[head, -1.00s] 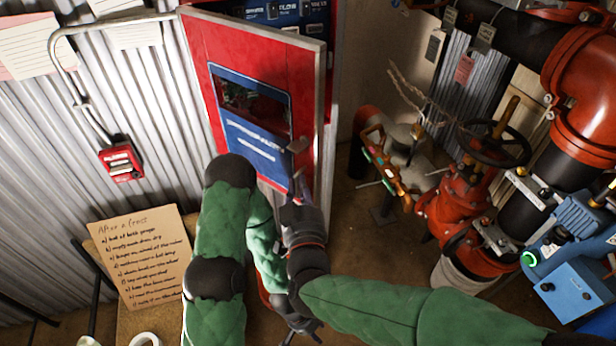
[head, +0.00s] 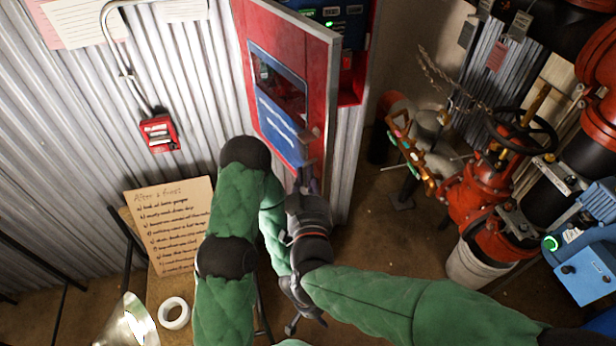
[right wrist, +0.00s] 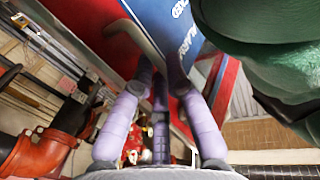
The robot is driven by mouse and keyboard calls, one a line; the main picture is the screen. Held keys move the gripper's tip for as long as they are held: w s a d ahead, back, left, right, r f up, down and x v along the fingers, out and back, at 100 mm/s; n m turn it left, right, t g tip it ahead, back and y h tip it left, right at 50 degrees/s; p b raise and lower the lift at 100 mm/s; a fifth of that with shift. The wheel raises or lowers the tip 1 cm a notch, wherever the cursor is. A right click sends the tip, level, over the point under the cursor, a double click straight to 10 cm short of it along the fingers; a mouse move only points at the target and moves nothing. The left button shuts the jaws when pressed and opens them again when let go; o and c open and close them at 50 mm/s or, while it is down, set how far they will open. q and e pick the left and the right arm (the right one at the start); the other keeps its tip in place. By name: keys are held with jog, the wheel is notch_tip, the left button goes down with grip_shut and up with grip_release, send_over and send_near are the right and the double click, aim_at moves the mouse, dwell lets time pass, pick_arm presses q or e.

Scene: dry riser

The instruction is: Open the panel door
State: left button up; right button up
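The red panel door (head: 300,65), with a blue label, stands partly open on the cabinet, its free edge toward me. Its grey lever handle (head: 308,150) is near that edge; it also shows in the right wrist view (right wrist: 128,33). My right gripper (head: 304,178) is at the handle. In the right wrist view its fingers (right wrist: 160,75) come together around the handle's end, close to the door face; the exact contact is partly hidden. My left gripper (head: 305,322) is low, below the right one, apart from the door, with its fingers spread and apparently empty.
Red pipework with a black handwheel (head: 520,130) and a blue box (head: 588,275) stand at the right. A handwritten board (head: 172,222) and a tape roll (head: 174,313) are at lower left. A red call point (head: 158,133) hangs on the corrugated wall.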

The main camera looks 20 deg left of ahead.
jog(key=o, duration=0.4)
jog(key=shift+w+a+r, duration=0.15)
jog(key=shift+a+r, duration=0.1)
jog(key=shift+r, duration=0.4)
jog(key=shift+w+a, duration=0.15)
jog(key=v, duration=0.8)
jog(key=f+v, duration=0.1)
jog(key=v, duration=0.3)
